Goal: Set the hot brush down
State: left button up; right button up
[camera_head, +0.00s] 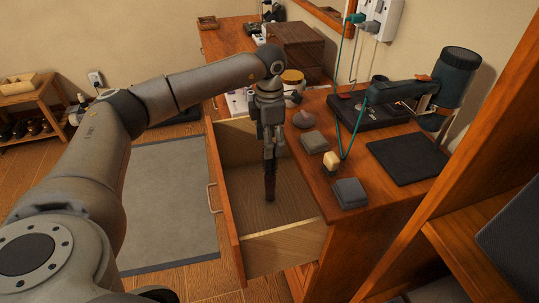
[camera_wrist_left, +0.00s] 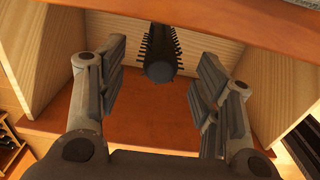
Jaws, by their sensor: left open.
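A dark round brush with bristles, which I take for the hot brush (camera_wrist_left: 160,60), shows in the left wrist view beyond and between my fingers. In the head view a dark, narrow piece of it (camera_head: 270,184) shows inside the open drawer (camera_head: 244,247), just below my left gripper (camera_head: 270,148). My left gripper points down into the drawer. Its fingers stand wide apart in the left wrist view (camera_wrist_left: 160,105), with a gap between them and the brush. I cannot tell exactly how the brush rests. My right gripper is not in view.
The wooden counter (camera_head: 318,180) holds small grey boxes (camera_head: 350,193), a black mat (camera_head: 410,157) and a teal hair dryer (camera_head: 455,80). A teal cord (camera_head: 339,125) hangs from the wall socket (camera_head: 377,18). The drawer front lies left of my gripper; a grey rug (camera_head: 165,200) lies beyond it.

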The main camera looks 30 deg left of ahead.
pick_arm(q)
jog(key=shift+r, duration=2.7)
